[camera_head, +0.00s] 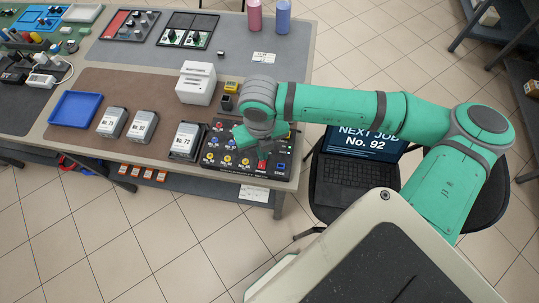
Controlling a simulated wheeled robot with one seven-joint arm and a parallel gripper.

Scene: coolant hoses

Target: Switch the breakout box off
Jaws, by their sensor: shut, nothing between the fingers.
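The black panel box (222,161), which looks like the breakout box, lies at the table's front right corner. Its top carries several blue, yellow and white knobs or sockets. A small red part (262,167), perhaps a switch, shows near its front edge; its position cannot be read. My gripper (262,156) points down over the right half of the box, close to the red part. It is shut with nothing in it. Whether the fingertips touch the box cannot be told. My wrist and gripper hide part of the box's top.
Grey units (187,139) stand left of the box, with a white device (196,83) and a small yellow-and-black item (230,87) behind. A blue tray (75,109) lies further left. A laptop (355,172) sits on a chair to the right, under my arm.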

